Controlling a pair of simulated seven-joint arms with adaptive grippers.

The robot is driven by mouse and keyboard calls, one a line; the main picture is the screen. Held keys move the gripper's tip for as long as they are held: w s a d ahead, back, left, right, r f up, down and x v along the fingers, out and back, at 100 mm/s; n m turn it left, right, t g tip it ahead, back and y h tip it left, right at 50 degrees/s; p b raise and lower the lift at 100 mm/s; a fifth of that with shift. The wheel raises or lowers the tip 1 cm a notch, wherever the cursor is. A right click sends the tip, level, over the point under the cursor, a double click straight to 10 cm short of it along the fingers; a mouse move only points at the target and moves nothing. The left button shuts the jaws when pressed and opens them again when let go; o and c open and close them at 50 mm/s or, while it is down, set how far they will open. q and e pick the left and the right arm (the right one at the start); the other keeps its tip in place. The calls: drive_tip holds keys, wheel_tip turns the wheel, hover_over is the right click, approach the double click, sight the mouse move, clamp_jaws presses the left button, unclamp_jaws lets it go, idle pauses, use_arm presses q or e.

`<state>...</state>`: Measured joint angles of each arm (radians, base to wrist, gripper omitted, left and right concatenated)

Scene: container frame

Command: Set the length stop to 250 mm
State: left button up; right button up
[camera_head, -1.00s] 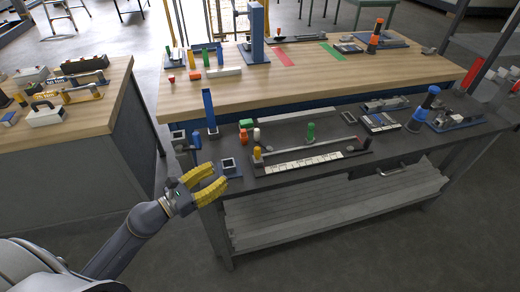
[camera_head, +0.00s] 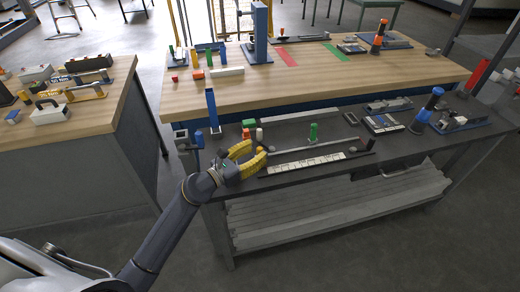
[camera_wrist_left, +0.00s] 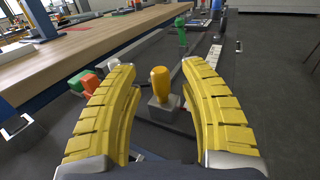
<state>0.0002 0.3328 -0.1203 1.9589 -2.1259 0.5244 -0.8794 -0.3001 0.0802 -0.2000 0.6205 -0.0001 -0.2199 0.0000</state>
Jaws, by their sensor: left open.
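The length stop is a dark rail (camera_head: 366,150) with a white marked scale strip (camera_head: 305,163) on the dark bench. In the left wrist view a yellow knob (camera_wrist_left: 161,83) stands upright on a grey block (camera_wrist_left: 166,113) at the rail's near end. My left gripper (camera_head: 255,157) has open yellow fingers, one on either side of that knob, with gaps between. In the head view the fingers hide the yellow knob. A green knob (camera_head: 313,131) stands farther along, behind the scale. The scale's numbers are too small to read. My right gripper is not in view.
Red, green and white small pieces (camera_wrist_left: 92,76) stand left of the fingers. A blue post (camera_head: 211,110) rises behind the gripper. A blue-and-black upright tool (camera_head: 430,105) stands at the bench's right. The raised wooden bench (camera_head: 330,88) lies behind.

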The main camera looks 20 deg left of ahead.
use_arm(q)
drive_tip(key=shift+x, duration=1.15)
drive_tip(key=shift+o, duration=0.4)
clamp_jaws()
